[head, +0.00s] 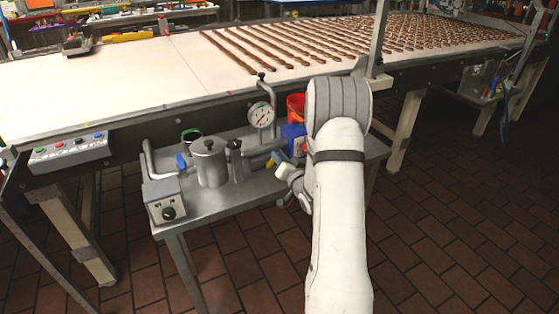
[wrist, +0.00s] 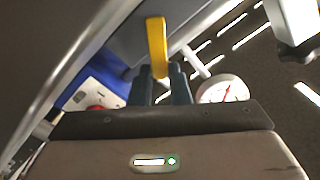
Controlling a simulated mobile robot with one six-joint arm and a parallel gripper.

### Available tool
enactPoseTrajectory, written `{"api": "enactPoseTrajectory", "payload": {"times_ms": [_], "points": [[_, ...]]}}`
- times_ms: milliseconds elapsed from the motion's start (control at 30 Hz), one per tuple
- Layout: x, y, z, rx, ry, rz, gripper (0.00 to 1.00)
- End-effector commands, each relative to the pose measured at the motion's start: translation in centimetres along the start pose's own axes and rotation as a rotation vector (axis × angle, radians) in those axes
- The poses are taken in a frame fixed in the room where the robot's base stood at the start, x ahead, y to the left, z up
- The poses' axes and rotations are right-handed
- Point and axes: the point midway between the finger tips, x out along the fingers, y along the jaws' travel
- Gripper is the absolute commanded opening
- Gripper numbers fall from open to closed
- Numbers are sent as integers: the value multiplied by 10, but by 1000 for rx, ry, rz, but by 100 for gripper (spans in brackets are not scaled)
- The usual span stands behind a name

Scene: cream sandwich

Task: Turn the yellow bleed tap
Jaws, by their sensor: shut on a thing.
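The yellow bleed tap (wrist: 157,42) shows in the wrist view as a flat yellow lever. Its lower end lies between the two dark fingertips of my gripper (wrist: 161,80), which is shut on it. In the head view my gripper (head: 288,182) is at the right end of the small metal side table, below my arm's elbow. There the tap is mostly hidden or too small to make out clearly.
A pressure gauge (head: 261,115) stands close by and shows in the wrist view (wrist: 222,90). A blue box (head: 293,138), red bucket (head: 296,105), metal pot (head: 209,163) and grey control box (head: 165,200) crowd the side table (head: 225,200). The conveyor lies behind.

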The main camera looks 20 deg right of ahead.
Motion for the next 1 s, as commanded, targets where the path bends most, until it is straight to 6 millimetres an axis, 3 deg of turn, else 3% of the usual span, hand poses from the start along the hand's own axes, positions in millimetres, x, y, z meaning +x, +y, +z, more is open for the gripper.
{"api": "enactPoseTrajectory", "payload": {"times_ms": [333,367,600,867,1000], "points": [[0,2,0,30,-1,1,0],[0,2,0,30,-1,1,18],[0,1,0,29,-1,0,38],[-1,1,0,29,-1,0,38],[-15,2,0,29,1,1,38]]}}
